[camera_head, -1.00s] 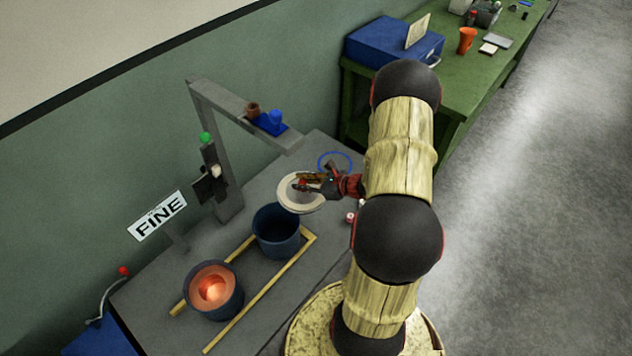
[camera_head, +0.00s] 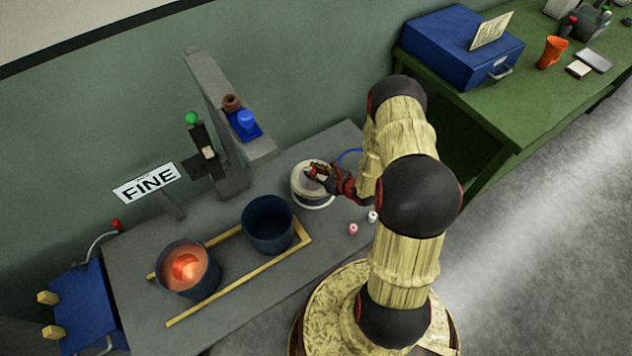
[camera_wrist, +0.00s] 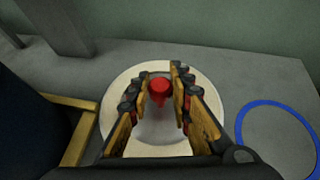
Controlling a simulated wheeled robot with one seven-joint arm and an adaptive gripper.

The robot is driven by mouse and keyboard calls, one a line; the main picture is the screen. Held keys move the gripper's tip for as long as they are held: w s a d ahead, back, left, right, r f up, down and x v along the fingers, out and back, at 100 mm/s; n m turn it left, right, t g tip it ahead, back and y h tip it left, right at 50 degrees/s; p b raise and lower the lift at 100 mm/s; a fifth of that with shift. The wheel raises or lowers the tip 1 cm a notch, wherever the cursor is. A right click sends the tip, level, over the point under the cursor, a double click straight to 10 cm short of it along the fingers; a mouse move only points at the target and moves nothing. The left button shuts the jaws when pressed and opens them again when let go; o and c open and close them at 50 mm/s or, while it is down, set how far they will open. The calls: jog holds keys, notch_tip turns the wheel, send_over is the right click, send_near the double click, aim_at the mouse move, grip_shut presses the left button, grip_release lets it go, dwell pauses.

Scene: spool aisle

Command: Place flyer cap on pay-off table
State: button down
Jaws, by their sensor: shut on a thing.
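The flyer cap (camera_head: 309,171) is a pale, round piece with a red knob, at the back right of the grey pay-off table (camera_head: 225,315). In the wrist view the pale disc (camera_wrist: 160,148) spreads out below my fingers, with the red knob (camera_wrist: 159,88) between them. My gripper (camera_head: 318,175) is shut on the cap at its knob, reaching in from the right. It also shows in the wrist view (camera_wrist: 160,95). I cannot tell whether the cap's underside touches the table. My fingers hide part of its top.
A blue ring (camera_wrist: 276,137) lies flat right of the cap. Left are an empty dark blue pot (camera_head: 268,225) and a pot with glowing orange contents (camera_head: 188,268), within a yellow frame (camera_head: 240,292). A grey post with an overhanging arm (camera_head: 226,95) stands behind. Two small spools (camera_head: 353,229) lie in front.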

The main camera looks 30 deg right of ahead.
jog(key=shift+f+b, duration=0.75)
jog(key=shift+f, duration=2)
jog(key=shift+f, duration=0.1)
jog(key=c, duration=1.7)
grip_release()
jog(key=shift+o, duration=0.4)
jog(key=shift+r, duration=0.2)
jog(key=p+v, duration=0.3)
jog(key=v, duration=0.9)
jog(key=shift+f, duration=0.25)
